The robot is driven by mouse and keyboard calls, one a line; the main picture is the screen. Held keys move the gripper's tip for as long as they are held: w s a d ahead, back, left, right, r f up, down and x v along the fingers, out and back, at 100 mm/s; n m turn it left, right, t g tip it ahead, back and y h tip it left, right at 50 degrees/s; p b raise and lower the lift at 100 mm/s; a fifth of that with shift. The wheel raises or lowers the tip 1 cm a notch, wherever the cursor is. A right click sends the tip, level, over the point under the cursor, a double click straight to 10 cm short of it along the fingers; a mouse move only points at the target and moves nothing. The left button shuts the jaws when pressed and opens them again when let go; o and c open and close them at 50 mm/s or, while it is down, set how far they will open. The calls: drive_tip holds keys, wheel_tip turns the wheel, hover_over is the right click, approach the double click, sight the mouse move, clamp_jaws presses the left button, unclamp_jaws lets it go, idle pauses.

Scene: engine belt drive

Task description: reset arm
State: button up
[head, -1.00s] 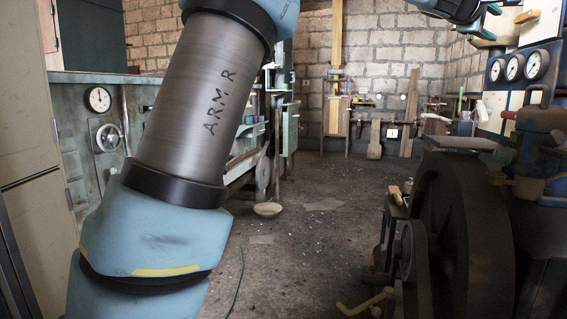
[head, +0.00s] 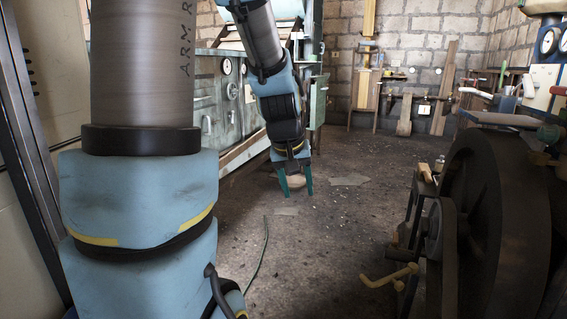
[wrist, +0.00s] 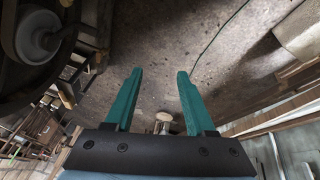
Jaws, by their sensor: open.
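My gripper (head: 294,189) hangs at the end of my arm near the middle of the head view, pointing down over the floor. Its two green fingers are apart, with nothing between them.
A large dark flywheel (head: 487,215) stands at the right, with a yellow handle (head: 389,277) low beside it. A green machine panel (head: 215,105) with gauges stands behind my arm. The floor (head: 340,225) between them is mostly clear. A thin cable (head: 263,250) lies on it.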

drive_tip(key=s+a+f+g+y, duration=0.25)
drive_tip(key=s+a+f, duration=0.35)
drive_tip(key=s+a, duration=0.45)
wheel_tip(320, 180, up, 24)
drive_tip(key=p, duration=2.3)
drive_tip(key=shift+d+m+p, duration=0.25)
drive_tip(key=shift+m+p, duration=0.15)
